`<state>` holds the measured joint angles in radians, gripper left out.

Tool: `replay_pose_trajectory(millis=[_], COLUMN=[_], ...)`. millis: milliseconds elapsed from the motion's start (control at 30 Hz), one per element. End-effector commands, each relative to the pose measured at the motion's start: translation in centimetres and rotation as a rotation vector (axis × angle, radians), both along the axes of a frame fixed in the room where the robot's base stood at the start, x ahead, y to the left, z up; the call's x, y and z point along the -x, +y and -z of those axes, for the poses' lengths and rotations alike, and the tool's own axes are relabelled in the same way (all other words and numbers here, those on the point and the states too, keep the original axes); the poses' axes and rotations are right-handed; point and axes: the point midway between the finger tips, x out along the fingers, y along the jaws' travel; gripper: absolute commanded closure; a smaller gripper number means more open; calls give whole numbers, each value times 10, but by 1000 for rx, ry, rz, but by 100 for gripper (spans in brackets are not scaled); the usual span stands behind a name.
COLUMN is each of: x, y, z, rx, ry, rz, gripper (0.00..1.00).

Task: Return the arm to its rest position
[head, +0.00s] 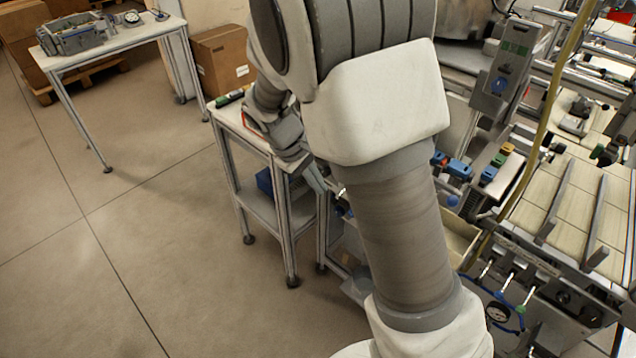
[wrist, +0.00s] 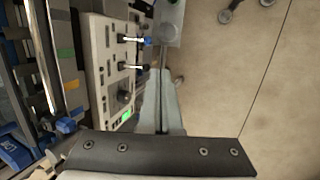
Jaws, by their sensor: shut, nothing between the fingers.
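My arm fills the middle of the head view and hides much of what lies behind it. My gripper (head: 328,188) shows small behind the upper arm, pointing down beside the small grey table (head: 235,128). In the wrist view the two fingers of my gripper (wrist: 163,78) lie together, shut and empty. Beside them on the left is a pale control panel (wrist: 98,60) with a blue-tipped lever, a black-tipped lever, a knob and a green light. I cannot tell how far the fingers are from the panel.
A machine with slanted tracks (head: 555,205) and a yellow hose (head: 545,110) stands on the right. A table with a grey crate (head: 72,37) stands at the upper left, with a cardboard box (head: 222,60) near it. The floor (head: 150,250) at the left is clear.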

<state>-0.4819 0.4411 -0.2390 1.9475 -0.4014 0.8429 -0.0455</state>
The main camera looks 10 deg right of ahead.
Motion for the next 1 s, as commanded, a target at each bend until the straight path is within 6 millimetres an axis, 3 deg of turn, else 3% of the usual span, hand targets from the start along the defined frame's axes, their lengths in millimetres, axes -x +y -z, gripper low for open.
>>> replay_pose_trajectory(millis=[233, 367, 567, 800, 1000], x=[0, 6, 32, 77, 119], y=[0, -3, -15, -28, -35], z=[-1, -13, -58, -111, -144], rx=[-2, -29, -139, -277, -376], ry=[-1, -17, -88, -192, -288], rz=[2, 25, 122, 239, 321], gripper=[100, 100, 100, 100, 100])
